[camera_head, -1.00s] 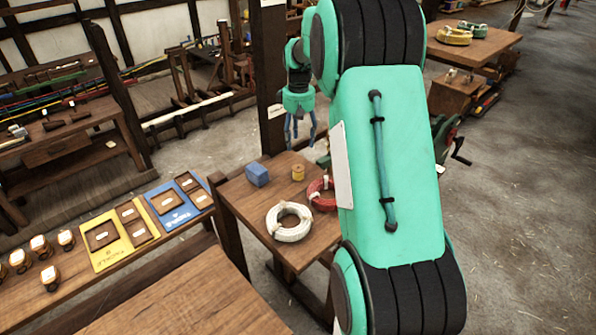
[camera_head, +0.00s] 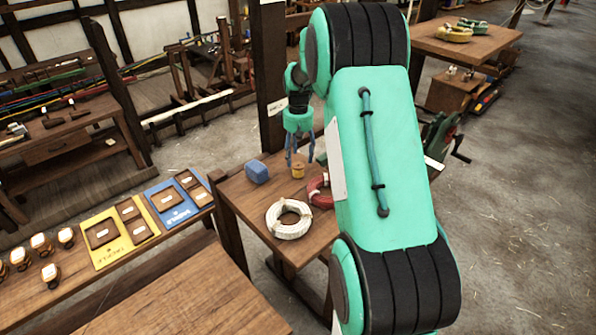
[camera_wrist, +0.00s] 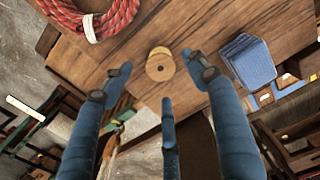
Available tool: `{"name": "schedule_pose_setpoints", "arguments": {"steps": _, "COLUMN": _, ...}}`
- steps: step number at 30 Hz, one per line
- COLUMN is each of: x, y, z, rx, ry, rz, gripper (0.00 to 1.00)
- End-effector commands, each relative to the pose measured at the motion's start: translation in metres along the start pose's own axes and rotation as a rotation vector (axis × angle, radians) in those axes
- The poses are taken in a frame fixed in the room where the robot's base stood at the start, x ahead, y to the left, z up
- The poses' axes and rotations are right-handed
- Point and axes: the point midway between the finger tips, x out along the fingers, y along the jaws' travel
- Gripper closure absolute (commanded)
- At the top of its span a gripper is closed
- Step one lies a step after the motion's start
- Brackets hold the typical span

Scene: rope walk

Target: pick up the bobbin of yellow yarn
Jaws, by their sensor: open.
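The bobbin of yellow yarn (camera_head: 298,171) stands on the small wooden table between a blue block and a red rope coil. In the wrist view the bobbin (camera_wrist: 160,65) shows from above, with a round tan end and a small dark hole. My gripper (camera_head: 300,160) is above the bobbin, with its blue fingers pointing down. In the wrist view the fingers of my gripper (camera_wrist: 157,85) are spread apart and empty. The bobbin appears just beyond the fingertips, roughly midway between the two outer ones. I cannot tell the exact height gap.
The blue block (camera_head: 257,171) stands left of the bobbin. A white rope coil (camera_head: 289,218) lies in front, and the red rope coil (camera_head: 320,192) lies to the right, partly hidden by my arm. Bare wood (camera_head: 240,196) shows at the table's left side.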

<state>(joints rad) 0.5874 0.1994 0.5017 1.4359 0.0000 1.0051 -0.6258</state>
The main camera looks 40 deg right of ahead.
Motion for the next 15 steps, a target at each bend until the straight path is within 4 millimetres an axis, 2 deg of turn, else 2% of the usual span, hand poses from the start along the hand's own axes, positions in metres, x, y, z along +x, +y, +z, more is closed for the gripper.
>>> {"name": "schedule_pose_setpoints", "arguments": {"steps": 15, "x": 0.0075, "y": -0.0001, "z": 0.0000, "rx": 0.000, "ry": 0.000, "rz": 0.000, "gripper": 0.41}}
